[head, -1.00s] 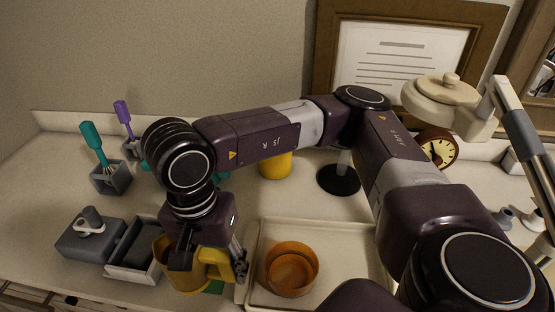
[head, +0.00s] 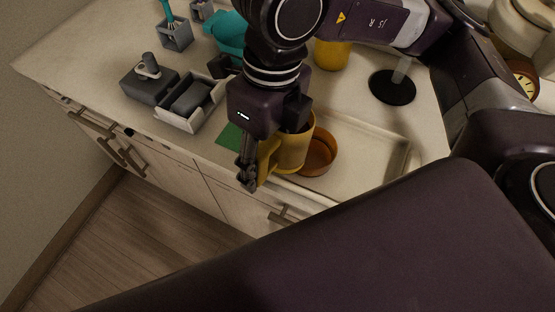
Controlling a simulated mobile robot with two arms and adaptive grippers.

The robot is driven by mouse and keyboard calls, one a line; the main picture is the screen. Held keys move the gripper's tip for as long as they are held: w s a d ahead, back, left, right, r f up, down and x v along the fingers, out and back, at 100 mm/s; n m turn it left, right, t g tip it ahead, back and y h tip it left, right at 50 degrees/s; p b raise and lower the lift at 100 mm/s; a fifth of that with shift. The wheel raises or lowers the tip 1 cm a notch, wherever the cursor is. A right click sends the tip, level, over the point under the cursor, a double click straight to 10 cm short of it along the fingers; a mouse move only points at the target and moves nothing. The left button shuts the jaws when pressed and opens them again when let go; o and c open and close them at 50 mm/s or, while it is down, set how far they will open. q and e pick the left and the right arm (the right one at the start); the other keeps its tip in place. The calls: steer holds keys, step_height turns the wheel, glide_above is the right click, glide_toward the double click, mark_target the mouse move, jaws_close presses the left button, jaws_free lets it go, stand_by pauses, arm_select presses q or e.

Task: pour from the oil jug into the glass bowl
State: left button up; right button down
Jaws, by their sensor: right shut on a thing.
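The oil jug (head: 294,152) is a yellow jug, held with its handle toward the lower left. My right gripper (head: 260,170) is shut on that handle, and its fingers partly hide it. The jug is just left of the glass bowl (head: 321,158) and overlaps its left side in the head view. I cannot tell whether they touch, and no stream of oil shows. The bowl is amber-brown and see-through, and stands upright on a pale tray (head: 385,165). My left gripper is out of view.
A grey box (head: 148,88) and an open tray with a dark block (head: 190,97) stand left of the gripper. A green patch (head: 229,134) lies near the counter's front edge. A yellow container (head: 331,56) and a black round base (head: 393,87) stand behind. The tray's right part is clear.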

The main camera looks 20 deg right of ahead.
steer(key=shift+s+r+m, duration=0.1)
steer(key=shift+s+m, duration=0.15)
steer(key=shift+m, duration=0.25)
steer(key=shift+f+b, duration=0.45)
steer(key=shift+f, duration=0.75)
steer(key=shift+f+b, duration=0.6)
steer(key=shift+f, duration=0.2)
steer(key=shift+w+a+r+g+y+p, duration=0.1)
steer(key=shift+r+g+y+p, duration=0.3)
steer(key=shift+r+p, duration=0.45)
steer(key=shift+r+y+p, duration=0.3)
steer(key=shift+r+y, duration=0.5)
steer(key=shift+y, duration=0.1)
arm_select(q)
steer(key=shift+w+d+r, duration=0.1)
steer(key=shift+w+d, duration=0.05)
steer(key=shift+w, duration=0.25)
arm_select(e)
steer(key=shift+s, duration=0.2)
steer(key=shift+w+a, duration=0.1)
steer(key=shift+a, duration=0.1)
steer(key=shift+d, duration=0.1)
